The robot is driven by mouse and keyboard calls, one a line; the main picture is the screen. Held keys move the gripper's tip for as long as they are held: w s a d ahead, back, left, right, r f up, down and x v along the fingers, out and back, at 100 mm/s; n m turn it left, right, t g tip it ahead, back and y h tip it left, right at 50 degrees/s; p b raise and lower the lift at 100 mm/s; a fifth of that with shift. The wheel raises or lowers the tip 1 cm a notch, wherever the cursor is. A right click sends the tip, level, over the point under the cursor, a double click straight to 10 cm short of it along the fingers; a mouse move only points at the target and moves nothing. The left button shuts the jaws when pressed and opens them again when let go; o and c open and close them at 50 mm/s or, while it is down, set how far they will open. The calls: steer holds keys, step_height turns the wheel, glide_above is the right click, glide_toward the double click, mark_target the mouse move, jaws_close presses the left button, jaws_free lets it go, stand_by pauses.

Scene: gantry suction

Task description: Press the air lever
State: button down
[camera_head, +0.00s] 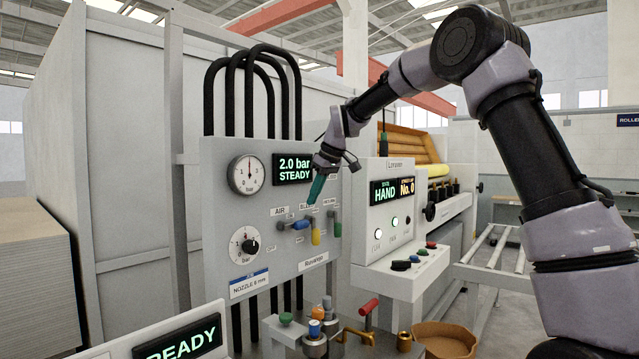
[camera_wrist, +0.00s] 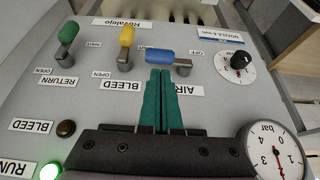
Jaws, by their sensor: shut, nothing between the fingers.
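The blue air lever (camera_head: 300,225) sits on the grey control panel (camera_head: 222,215) under the AIR label. Its handle lies sideways; it also shows in the wrist view (camera_wrist: 158,56), turned from its pivot toward the BLEED side. My gripper (camera_head: 311,202) is shut and empty, with teal fingers pointing down toward the levers. In the head view the tips are a little above the blue handle. In the wrist view the fingertips (camera_wrist: 166,72) reach the handle's edge; I cannot tell whether they touch it.
The yellow bleed lever (camera_head: 316,236) and green return lever (camera_head: 338,229) hang downward close beside the air lever. A pressure gauge (camera_head: 246,174) and a display (camera_head: 293,169) reading 2.0 bar STEADY are above. A regulator knob (camera_head: 250,246) sits lower left. A second console (camera_head: 392,208) stands to the right.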

mark_target(306, 224)
steer(key=x, duration=0.5)
steer(key=shift+w+a+f, duration=0.15)
steer(key=shift+f, duration=0.25)
steer(key=shift+w+f, duration=0.1)
steer(key=shift+f, duration=0.1)
steer(key=g+y, duration=0.1)
steer(key=f+m+g+y, duration=0.1)
steer(key=shift+w+d+f+g, duration=0.35)
steer(key=shift+w+d+g, duration=0.05)
step_height(306, 224, down, 7)
steer(key=s+a+m+g+y, duration=0.1)
steer(key=m+g+y, duration=0.3)
steer(key=g+y, duration=0.4)
steer(key=shift+s+a+m+y, duration=0.3)
steer(key=shift+s+y, duration=0.25)
steer(key=shift+y, duration=0.55)
steer(key=shift+f, duration=0.1)
